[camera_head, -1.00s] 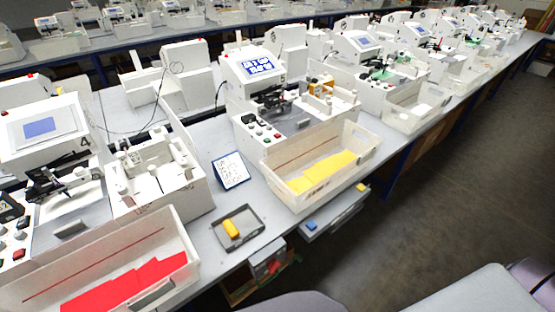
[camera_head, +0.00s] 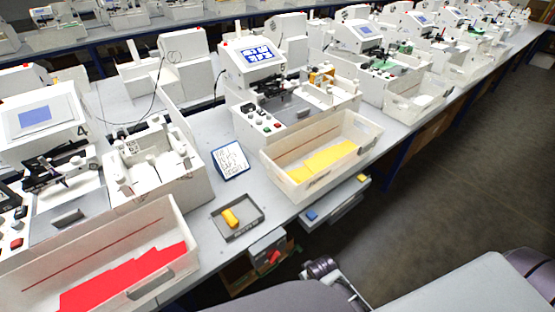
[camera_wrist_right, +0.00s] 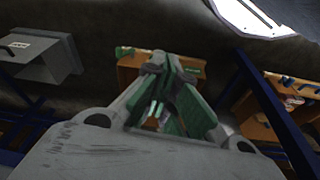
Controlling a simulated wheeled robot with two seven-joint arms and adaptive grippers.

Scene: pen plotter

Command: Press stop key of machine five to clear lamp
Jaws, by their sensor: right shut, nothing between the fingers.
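Machine five (camera_head: 254,70) stands mid-table in the head view, with a lit blue-and-white screen (camera_head: 259,54). A small red lamp (camera_head: 223,44) shows at the top left of its housing. Its key panel (camera_head: 261,120) at the front left carries several small keys, dark, red and green; their labels are too small to read. My right gripper (camera_wrist_right: 167,66) shows in the right wrist view, shut and empty, with green finger pads, away from the keys. In the head view, part of my right arm shows low at the table's front edge. My left gripper is not in view.
A white bin (camera_head: 367,140) with yellow sheets stands in front of machine five. A sign (camera_head: 230,160) and a grey tray (camera_head: 239,226) with a yellow object lie to its left. Machine four and a bin with red sheets (camera_head: 176,277) stand further left. Wrist view shows orange shelf boxes (camera_wrist_right: 130,68).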

